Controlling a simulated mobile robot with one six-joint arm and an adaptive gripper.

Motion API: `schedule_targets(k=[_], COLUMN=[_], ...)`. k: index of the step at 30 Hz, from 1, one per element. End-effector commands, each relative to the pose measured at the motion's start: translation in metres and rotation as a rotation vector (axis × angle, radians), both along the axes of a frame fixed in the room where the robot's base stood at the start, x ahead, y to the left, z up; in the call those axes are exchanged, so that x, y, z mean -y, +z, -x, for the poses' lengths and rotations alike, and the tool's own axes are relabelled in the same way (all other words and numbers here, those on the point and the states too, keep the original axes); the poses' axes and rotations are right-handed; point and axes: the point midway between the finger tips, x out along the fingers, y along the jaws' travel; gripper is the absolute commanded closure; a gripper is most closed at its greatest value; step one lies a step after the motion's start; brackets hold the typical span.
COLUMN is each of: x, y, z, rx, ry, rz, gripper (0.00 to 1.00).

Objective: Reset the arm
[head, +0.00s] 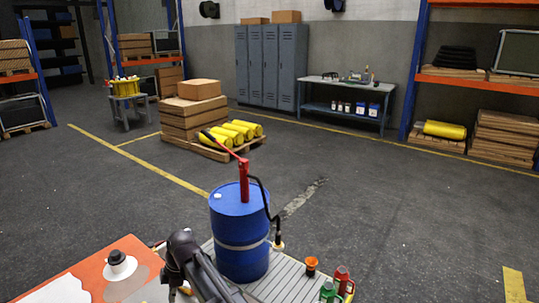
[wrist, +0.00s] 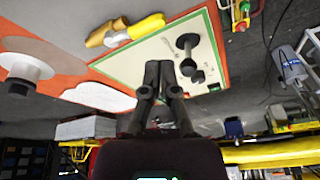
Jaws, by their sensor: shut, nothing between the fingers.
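My gripper (wrist: 159,68) shows in the wrist view as two dark fingers with their tips together. It is shut and empty. Behind the fingertips is a pale panel (wrist: 120,66) with a green edge and black knobs (wrist: 187,42). An orange surface (wrist: 40,60) with a white flanged part (wrist: 28,68) is at the left of that view. In the head view, part of my dark arm (head: 188,258) shows at the bottom centre, left of a blue drum (head: 238,232). The gripper's fingers cannot be made out there.
The blue drum has a red hand pump (head: 244,180) and stands on a grey slatted deck (head: 290,284). An orange funnel (head: 311,265) and red cans (head: 342,276) are to its right. An orange table (head: 75,278) is at lower left. Open floor lies beyond.

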Motion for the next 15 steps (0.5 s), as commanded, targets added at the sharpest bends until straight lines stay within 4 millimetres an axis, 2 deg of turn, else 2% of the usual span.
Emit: schedule_targets(k=[1,9,15], x=[0.02,0.119,0.192], y=[-0.001,-0.004,-0.005], z=[-0.004,-0.029,-0.037], rx=[-0.004,-0.034,-0.056], ry=[-0.063,-0.457,-0.754], rz=[0.015,0.108,0.168], gripper=[1.0,1.0,1.0])
